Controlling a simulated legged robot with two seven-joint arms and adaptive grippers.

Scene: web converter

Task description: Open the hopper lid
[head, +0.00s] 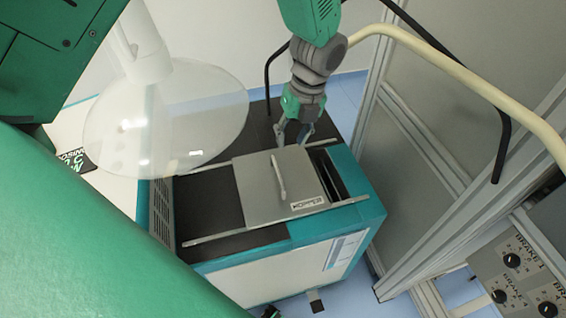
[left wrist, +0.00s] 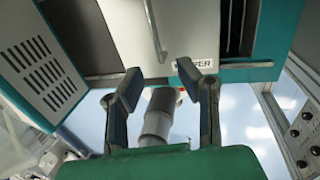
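The grey hopper lid (head: 262,195) lies flat on top of the teal and white hopper machine (head: 345,255), between two rails. Its bar handle (head: 279,178) stands near the middle, and a HOPPER label (head: 307,202) sits at the near right corner.
A dark slot (head: 330,172) lies open right of the lid. A clear round disc (head: 165,120) on a white mount hangs at left. A cream tube (head: 470,85) and metal posts stand at right, with a brake knob panel (head: 520,275) at lower right.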

